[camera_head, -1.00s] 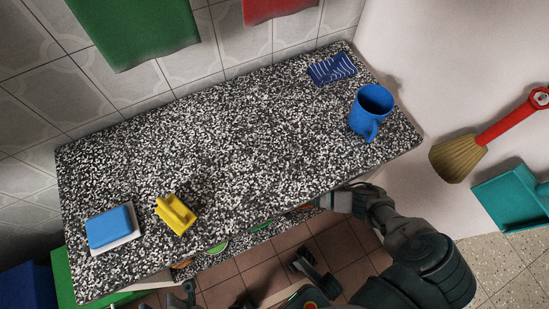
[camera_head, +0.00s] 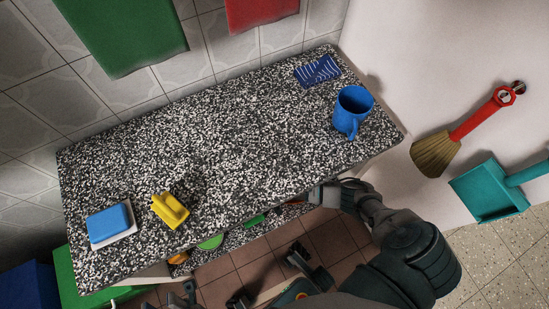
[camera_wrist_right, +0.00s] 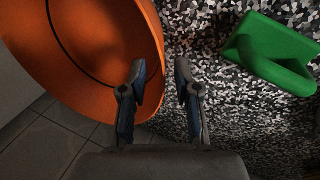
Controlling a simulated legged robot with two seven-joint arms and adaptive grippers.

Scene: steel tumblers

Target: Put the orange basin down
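The orange basin (camera_wrist_right: 90,50) fills the upper left of the right wrist view, its right rim just beyond my right gripper (camera_wrist_right: 160,78). The gripper's two fingers are apart; the left one overlaps the basin in the picture, and the right one is over the speckled surface. I see no clear grip on the rim. In the head view my right gripper (camera_head: 327,194) is at the counter's front edge, partly hidden. The basin cannot be clearly made out there.
A green object (camera_wrist_right: 270,55) lies on a speckled surface right of the gripper. A lower shelf (camera_head: 232,246) shows below; the counter's middle is clear.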

